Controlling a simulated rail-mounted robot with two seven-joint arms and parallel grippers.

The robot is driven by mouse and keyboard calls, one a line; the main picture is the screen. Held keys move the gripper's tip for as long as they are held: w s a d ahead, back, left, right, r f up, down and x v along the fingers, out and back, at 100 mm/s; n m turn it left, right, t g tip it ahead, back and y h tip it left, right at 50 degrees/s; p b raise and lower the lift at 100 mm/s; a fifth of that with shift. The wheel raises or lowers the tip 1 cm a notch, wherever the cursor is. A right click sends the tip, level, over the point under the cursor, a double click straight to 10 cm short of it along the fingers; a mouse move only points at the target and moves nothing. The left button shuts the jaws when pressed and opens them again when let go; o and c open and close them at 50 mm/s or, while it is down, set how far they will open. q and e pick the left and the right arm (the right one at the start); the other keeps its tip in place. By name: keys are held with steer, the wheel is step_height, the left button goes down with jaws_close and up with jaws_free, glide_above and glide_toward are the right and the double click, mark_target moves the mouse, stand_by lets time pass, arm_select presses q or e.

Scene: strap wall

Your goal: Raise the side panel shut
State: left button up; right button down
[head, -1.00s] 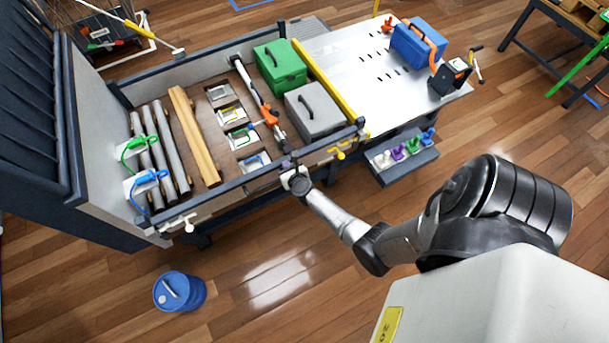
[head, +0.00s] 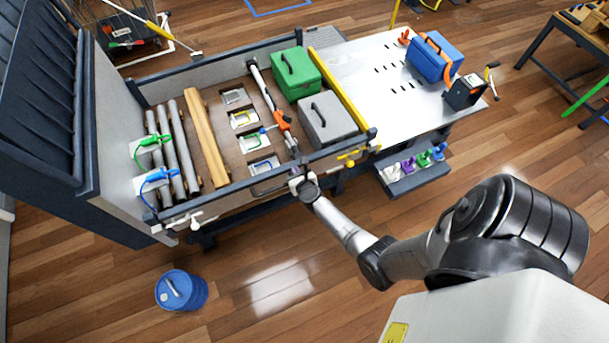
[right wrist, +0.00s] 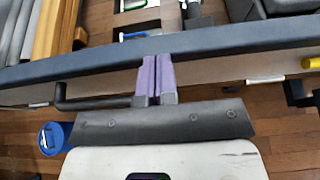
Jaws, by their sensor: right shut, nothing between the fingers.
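The side panel (head: 235,188) is the near long side of the cart bed, with a dark blue top rail. It stands about level with the end walls; I cannot tell whether it is fully closed. Its rail crosses the right wrist view (right wrist: 230,40), with the pale face below. My right gripper (head: 298,174) is at the outside of the panel, right of its middle. In the right wrist view its purple fingers (right wrist: 163,58) are shut together with nothing between them, at the rail's lower edge, apparently against it. A black bar handle (right wrist: 95,104) is just left of them. My left gripper is not in view.
A white latch (head: 185,222) is at the panel's left end, a yellow one (head: 351,157) at its right. The bed holds pipes, planks, a green box (head: 296,75) and a grey box (head: 328,118). A blue barrel (head: 181,290) stands on otherwise clear floor in front.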

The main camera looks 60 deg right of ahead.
arm_select(q)
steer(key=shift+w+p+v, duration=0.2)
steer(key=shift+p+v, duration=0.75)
steer(key=shift+p, duration=0.05)
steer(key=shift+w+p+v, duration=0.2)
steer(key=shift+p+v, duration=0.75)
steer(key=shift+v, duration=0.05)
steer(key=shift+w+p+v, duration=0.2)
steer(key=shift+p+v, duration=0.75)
steer(key=shift+p, duration=0.05)
arm_select(e)
steer(key=r+v, duration=0.2)
steer(key=v, duration=1)
steer(key=shift+w+d, duration=0.3)
steer(key=shift+w, duration=0.1)
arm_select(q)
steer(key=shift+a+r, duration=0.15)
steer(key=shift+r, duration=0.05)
